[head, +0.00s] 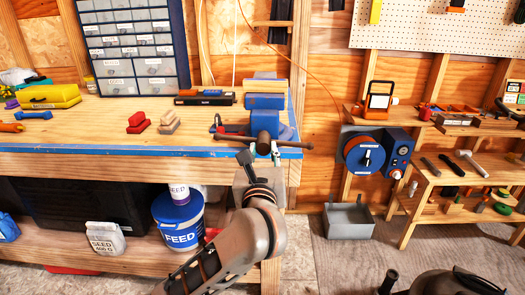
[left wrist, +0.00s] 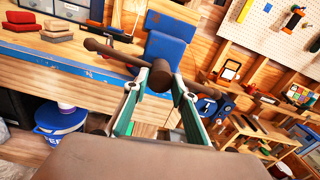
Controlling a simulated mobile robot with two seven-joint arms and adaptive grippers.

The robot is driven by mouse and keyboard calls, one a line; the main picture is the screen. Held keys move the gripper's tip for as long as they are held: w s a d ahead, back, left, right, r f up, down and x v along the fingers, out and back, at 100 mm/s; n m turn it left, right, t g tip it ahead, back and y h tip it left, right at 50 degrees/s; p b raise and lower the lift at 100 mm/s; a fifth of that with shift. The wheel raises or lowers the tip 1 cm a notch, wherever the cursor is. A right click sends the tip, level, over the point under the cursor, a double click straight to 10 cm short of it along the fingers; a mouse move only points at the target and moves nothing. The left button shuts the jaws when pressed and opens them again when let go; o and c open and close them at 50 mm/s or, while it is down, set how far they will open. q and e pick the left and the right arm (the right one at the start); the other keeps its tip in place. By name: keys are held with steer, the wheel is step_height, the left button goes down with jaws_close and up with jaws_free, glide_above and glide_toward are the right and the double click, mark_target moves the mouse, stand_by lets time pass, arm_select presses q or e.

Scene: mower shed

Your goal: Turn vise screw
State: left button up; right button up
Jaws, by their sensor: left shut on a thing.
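The blue vise (head: 265,101) is mounted at the right front corner of the workbench; it also shows in the left wrist view (left wrist: 168,45). Its brown screw (head: 263,143) faces me, with a crossbar handle through its head. In the left wrist view the screw head (left wrist: 158,80) is between my fingers, and the handle (left wrist: 110,52) slants down from upper left to right. My left gripper (head: 262,152) is shut on the screw head, reaching up from below; its fingertips show in the left wrist view (left wrist: 160,72).
Red and tan blocks (head: 140,122) lie on the bench (head: 90,150) left of the vise. A feed bucket (head: 180,222) stands on the shelf below. A blue and orange wall unit (head: 367,152), a grey bin (head: 348,220) and tool shelves (head: 455,175) are to the right.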

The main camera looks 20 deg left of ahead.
arm_select(q)
steer(key=shift+r+m+p, duration=0.35)
steer(key=shift+m+p, duration=1.65)
steer(key=shift+p, duration=0.05)
steer(key=shift+m+p, duration=0.8)
steer(key=shift+p, duration=0.25)
steer(key=shift+m+p, duration=0.4)
steer(key=shift+p, duration=0.05)
steer(key=m+p, duration=0.1)
steer(key=p, duration=0.1)
steer(key=m+p, duration=0.1)
steer(key=m, duration=0.1)
steer(key=shift+f+p, duration=0.4)
arm_select(e)
step_height(320, 180, up, 11)
steer(key=a, duration=0.1)
steer(key=shift+w+a+y, duration=0.2)
steer(key=shift+w+y, duration=0.1)
steer(key=shift+w, duration=0.1)
steer(key=shift+s+f, duration=0.15)
steer(key=shift+f, duration=0.2)
arm_select(q)
steer(key=o, duration=1.1)
steer(key=shift+c, duration=0.2)
arm_select(e)
steer(key=shift+s+d, duration=0.1)
